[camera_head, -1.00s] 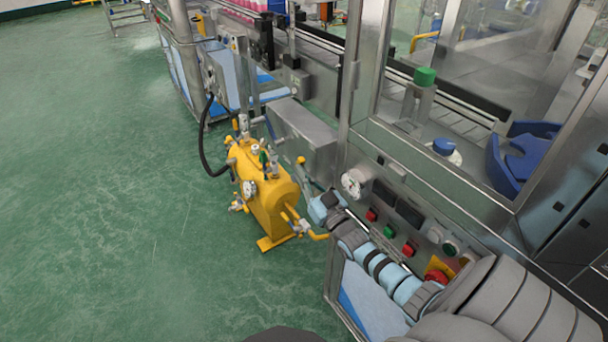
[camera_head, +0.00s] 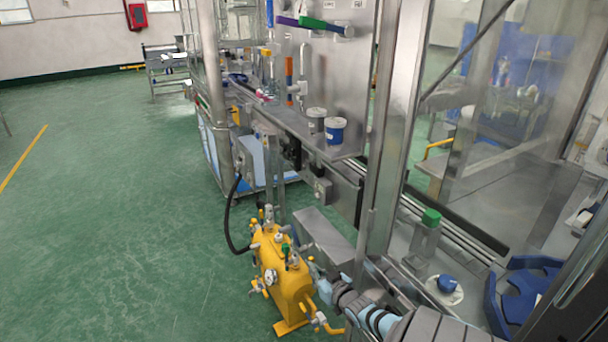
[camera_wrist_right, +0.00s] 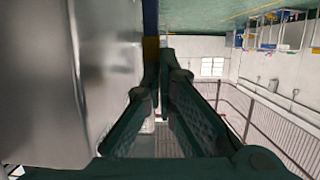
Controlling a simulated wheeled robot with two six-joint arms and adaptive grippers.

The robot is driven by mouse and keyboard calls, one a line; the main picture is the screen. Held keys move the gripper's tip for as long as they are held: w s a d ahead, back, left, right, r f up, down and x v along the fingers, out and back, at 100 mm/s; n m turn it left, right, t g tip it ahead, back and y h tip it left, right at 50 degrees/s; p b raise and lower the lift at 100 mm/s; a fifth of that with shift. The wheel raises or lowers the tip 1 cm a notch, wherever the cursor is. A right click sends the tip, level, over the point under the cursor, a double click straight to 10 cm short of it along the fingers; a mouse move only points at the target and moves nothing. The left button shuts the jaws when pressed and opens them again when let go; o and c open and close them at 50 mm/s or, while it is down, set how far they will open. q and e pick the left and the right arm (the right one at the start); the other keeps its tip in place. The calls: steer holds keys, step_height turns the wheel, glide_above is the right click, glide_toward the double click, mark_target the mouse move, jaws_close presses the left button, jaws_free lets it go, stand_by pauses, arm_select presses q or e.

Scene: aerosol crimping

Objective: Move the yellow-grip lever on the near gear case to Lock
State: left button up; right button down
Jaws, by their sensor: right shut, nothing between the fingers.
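I cannot pick out a yellow-grip lever or a gear case for certain in either view. In the head view my right arm reaches in from the lower right, and my right gripper (camera_head: 315,272) is small beside the yellow tank (camera_head: 290,290). In the right wrist view the dark fingers of my right gripper (camera_wrist_right: 164,58) come together, shut and empty. A yellow patch (camera_wrist_right: 151,47) below a blue strip shows just left of the fingertips; I cannot tell what it belongs to. My left gripper is out of view.
The steel machine with its glass guard fills the right side. A green-capped post (camera_head: 430,218) and a blue knob (camera_head: 448,284) stand inside it. A black hose (camera_head: 228,215) curves left of the tank. A smooth metal surface (camera_wrist_right: 105,70) lies close left of the gripper. Green floor is clear at left.

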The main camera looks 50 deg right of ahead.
steer(key=shift+w+d+f+b, duration=0.2)
steer(key=shift+d+b, duration=0.05)
steer(key=shift+b, duration=0.1)
steer(key=shift+w+d+b, duration=0.15)
steer(key=shift+w+b, duration=0.15)
steer(key=shift+w, duration=0.25)
steer(key=shift+w+r, duration=0.1)
steer(key=s+a+r+p, duration=0.5)
steer(key=s+r+p, duration=0.2)
steer(key=s+p, duration=0.3)
steer(key=shift+s+p, duration=0.35)
steer(key=shift+s, duration=0.2)
steer(key=shift+a, duration=0.1)
